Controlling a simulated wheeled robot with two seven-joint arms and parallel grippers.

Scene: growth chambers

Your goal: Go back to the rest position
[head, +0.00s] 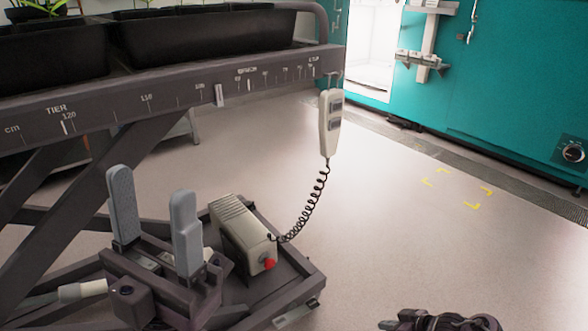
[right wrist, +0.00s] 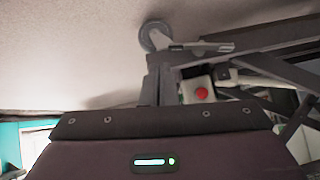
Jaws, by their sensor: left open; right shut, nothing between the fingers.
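My left gripper (head: 150,182) is in the lower left of the head view, with its two grey fingers apart and nothing between them. It is in front of the dark lift cart's lower frame; I cannot tell whether they touch. My right gripper (head: 387,325) is at the bottom edge of the head view, right of the middle and partly cut off. It is shut and empty, over open floor in the picture.
The lift cart's scale-marked rail (head: 180,95) carries black trays (head: 205,45). A control box (head: 240,232) with a red button (right wrist: 201,94) stands low. Open floor (head: 410,240) lies to the right, before teal chambers (head: 500,85).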

